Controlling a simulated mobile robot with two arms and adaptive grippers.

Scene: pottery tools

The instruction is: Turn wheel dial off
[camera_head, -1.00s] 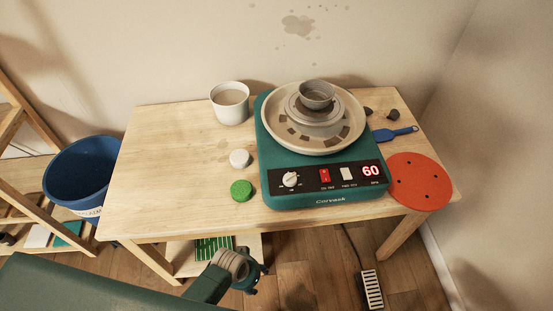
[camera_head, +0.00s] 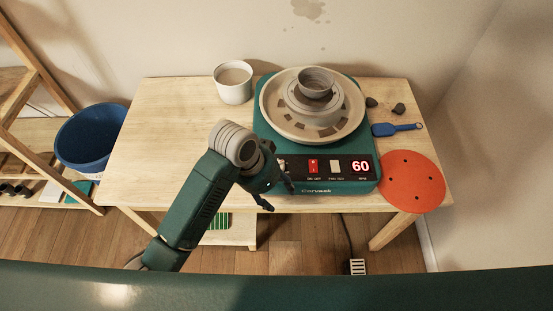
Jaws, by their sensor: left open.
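The pottery wheel (camera_head: 340,188) is a teal box on the wooden table, with a black front panel. The panel has a red switch (camera_head: 313,166), a white switch (camera_head: 336,167) and a lit display (camera_head: 361,166) reading 60. The dial at the panel's left end is hidden behind my left gripper (camera_head: 279,195). That gripper is open at the wheel's front left corner, its fingers pointing right and down near the panel. I cannot tell whether it touches the wheel. A small grey bowl (camera_head: 315,82) sits on the wheel head (camera_head: 351,117). My right gripper is not in view.
A white cup (camera_head: 233,92) stands at the back of the table (camera_head: 160,130). A blue tool (camera_head: 396,129), dark lumps (camera_head: 398,109) and an orange disc (camera_head: 412,182) lie right of the wheel. A blue bucket (camera_head: 88,140) stands left. The table's left part is clear.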

